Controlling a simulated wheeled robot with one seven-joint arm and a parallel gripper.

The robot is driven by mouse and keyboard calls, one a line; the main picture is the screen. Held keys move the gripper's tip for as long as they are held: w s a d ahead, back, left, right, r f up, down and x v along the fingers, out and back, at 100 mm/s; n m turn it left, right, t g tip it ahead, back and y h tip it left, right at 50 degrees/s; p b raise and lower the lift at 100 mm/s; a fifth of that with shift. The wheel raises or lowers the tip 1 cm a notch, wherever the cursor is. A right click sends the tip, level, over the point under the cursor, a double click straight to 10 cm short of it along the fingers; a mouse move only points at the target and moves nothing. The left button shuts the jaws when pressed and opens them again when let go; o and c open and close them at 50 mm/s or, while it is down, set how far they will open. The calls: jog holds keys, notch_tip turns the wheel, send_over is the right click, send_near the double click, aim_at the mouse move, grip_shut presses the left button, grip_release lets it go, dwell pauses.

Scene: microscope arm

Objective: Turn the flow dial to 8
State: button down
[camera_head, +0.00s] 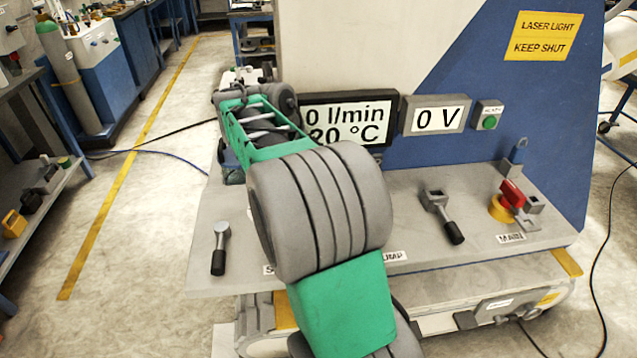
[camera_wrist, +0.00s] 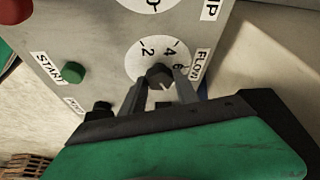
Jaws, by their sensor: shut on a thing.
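The flow dial (camera_wrist: 158,78) shows in the wrist view as a dark knob on a round white scale (camera_wrist: 142,64). The numbers 2, 4 and 6 can be read beside a "FLOW" label; the rest of the scale is hidden by my gripper. My gripper (camera_wrist: 160,88) has its two grey fingers on either side of the knob and is shut on it. I cannot make out where the dial's pointer stands. In the head view my arm hides the dial and the gripper tips. A display (camera_head: 349,118) there reads "0 l/min" and "20 °C", its left part covered by my arm.
A green START button (camera_wrist: 74,72) and a red part (camera_wrist: 14,10) lie left of the dial in the wrist view. In the head view, a black-handled lever (camera_head: 442,216), a red main switch (camera_head: 512,193) and another lever (camera_head: 219,250) stand on the bench. A "0 V" display (camera_head: 436,118) is behind.

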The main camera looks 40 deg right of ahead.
jog(key=c, duration=0.9)
grip_release()
jog(key=shift+r, duration=0.1)
jog(key=p+v, duration=0.3)
jog(key=v, duration=0.4)
jog(key=shift+r, duration=0.35)
jog(key=shift+w+a, duration=0.15)
